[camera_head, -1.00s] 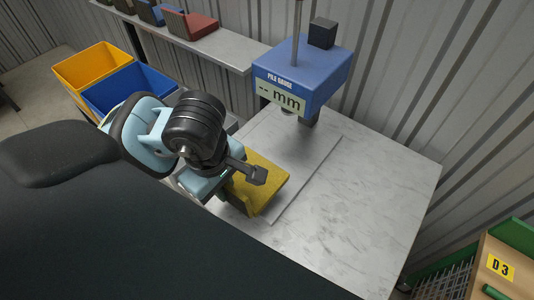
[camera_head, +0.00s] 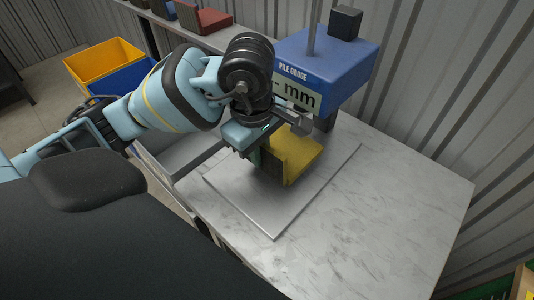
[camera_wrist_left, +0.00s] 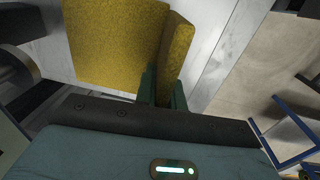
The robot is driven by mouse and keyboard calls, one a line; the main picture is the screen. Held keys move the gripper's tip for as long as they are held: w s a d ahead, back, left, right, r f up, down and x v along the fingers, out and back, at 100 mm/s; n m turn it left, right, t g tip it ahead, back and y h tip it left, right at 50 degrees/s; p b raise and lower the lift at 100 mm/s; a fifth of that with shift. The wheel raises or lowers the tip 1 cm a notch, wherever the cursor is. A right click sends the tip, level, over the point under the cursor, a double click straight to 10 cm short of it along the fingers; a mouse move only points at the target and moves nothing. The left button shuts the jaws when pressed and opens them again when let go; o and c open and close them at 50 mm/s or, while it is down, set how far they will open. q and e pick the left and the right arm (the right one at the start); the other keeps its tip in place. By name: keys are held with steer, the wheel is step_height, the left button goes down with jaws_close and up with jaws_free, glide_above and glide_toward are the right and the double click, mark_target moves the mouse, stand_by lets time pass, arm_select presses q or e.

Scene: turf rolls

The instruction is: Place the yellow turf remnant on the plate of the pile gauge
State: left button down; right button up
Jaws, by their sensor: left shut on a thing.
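The yellow turf remnant (camera_head: 300,157) is bent, with two faces at an angle, and is held in my left gripper (camera_head: 283,143). It also shows in the left wrist view (camera_wrist_left: 115,40), where the green fingers pinch its narrower flap. The remnant is over the pale flat plate (camera_head: 258,213) of the pile gauge; I cannot tell whether it touches the plate. The blue gauge head (camera_head: 330,65), with a "mm" display, stands just behind the remnant. My right gripper is not in view.
The gauge stands on a marble-look table (camera_head: 390,200) with clear room to the right. Yellow (camera_head: 105,60) and blue (camera_head: 125,78) bins stand at the left. A shelf with red (camera_head: 204,20) and other samples runs behind. A corrugated wall closes the right side.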

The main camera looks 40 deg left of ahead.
mark_target(282, 141)
arm_select(q)
steer(key=shift+w, duration=0.8)
steer(key=shift+w+f, duration=0.1)
steer(key=shift+w, duration=0.1)
steer(key=shift+w+f, duration=0.15)
steer(key=shift+w, duration=0.15)
step_height(282, 141, down, 3)
steer(key=shift+f, duration=0.1)
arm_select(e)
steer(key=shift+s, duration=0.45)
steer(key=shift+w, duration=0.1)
arm_select(q)
steer(key=shift+f, duration=0.15)
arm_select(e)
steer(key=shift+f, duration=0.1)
arm_select(q)
steer(key=c, duration=1.5)
jaws_free()
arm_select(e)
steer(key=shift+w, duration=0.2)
